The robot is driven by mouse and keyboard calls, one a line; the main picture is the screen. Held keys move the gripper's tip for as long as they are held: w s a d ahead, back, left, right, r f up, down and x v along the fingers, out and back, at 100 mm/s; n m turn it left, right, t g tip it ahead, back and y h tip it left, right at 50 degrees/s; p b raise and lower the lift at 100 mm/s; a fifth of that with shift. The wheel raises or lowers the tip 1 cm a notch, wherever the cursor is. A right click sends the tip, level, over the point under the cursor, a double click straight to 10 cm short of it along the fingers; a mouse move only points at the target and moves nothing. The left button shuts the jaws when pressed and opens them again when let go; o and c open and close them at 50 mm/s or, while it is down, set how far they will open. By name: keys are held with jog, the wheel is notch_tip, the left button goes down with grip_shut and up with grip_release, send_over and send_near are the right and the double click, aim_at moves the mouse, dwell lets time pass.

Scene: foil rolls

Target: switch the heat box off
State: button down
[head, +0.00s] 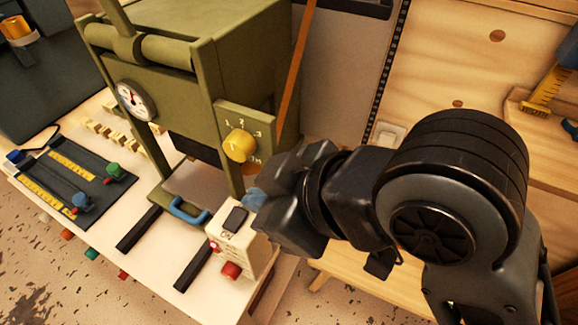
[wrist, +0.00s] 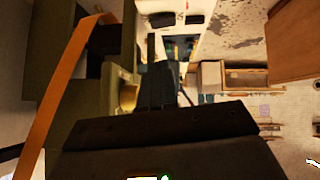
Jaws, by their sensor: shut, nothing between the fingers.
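The heat box (head: 190,80) is an olive-green cabinet with a round dial gauge (head: 136,101) and a yellow knob (head: 240,145) on a plate with numbers. A cream switch box (head: 257,252) stands at its front right corner. It carries a dark rocker (head: 236,219) with the letters ON below it, and a red button (head: 231,270). My gripper (head: 257,198) is just right of and behind the rocker, below the knob; I cannot tell whether it touches anything. In the wrist view its dark fingers (wrist: 157,84) are together and empty, beside part of the yellow knob (wrist: 128,95).
A blue handle (head: 187,210) and two black rails lie left of the switch box. A dark mat (head: 62,180) with yellow scales and several small wooden blocks lie further left. An orange strap (head: 297,65) hangs along the cabinet's right side.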

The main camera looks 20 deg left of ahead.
aim_at(239, 213)
jog(key=x, duration=0.3)
jog(key=shift+a+f+p, duration=0.15)
jog(key=shift+a+p, duration=0.05)
jog(key=shift+p, duration=0.1)
jog(key=f, duration=0.3)
jog(key=shift+w+a+f, duration=0.25)
jog(key=shift+w, duration=0.05)
jog(key=shift+f, duration=0.65)
